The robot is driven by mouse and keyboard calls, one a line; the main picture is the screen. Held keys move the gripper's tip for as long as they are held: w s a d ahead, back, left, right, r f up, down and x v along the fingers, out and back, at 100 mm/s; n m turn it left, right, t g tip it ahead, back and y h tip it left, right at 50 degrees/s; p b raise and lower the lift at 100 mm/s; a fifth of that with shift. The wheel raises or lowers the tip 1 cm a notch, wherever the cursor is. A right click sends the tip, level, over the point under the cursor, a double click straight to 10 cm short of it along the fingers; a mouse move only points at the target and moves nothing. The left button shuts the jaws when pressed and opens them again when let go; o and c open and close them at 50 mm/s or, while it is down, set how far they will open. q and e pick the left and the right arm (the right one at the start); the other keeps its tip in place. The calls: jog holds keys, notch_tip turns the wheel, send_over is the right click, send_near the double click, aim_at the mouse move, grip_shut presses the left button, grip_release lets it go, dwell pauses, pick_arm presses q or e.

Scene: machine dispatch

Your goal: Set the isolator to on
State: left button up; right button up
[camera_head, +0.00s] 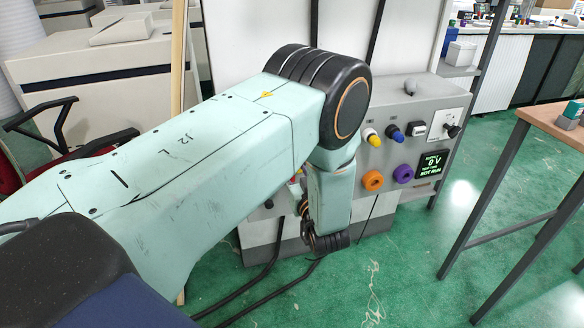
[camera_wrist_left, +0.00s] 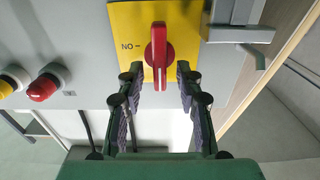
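The isolator is a red rotary handle (camera_wrist_left: 159,50) on a yellow plate (camera_wrist_left: 127,22) in the left wrist view. The handle stands upright in that picture, and a mark reading "NO-" lies to its left, like ON upside down. My left gripper (camera_wrist_left: 159,72) is open, with one finger on each side of the handle's lower end; gaps show between fingers and handle. In the head view my left arm covers the isolator and most of the gripper. My right gripper is in neither view.
The grey panel (camera_head: 402,92) carries yellow, blue, orange and purple knobs, and a display (camera_head: 430,164) reading 0 V and NOT RUN. In the wrist view, a red button (camera_wrist_left: 42,88) and grey bracket (camera_wrist_left: 238,32) flank the plate. A wooden-topped table (camera_head: 548,117) stands right.

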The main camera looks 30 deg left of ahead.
pick_arm(q)
jog(key=shift+x, duration=0.75)
jog(key=shift+c, duration=0.3)
grip_shut()
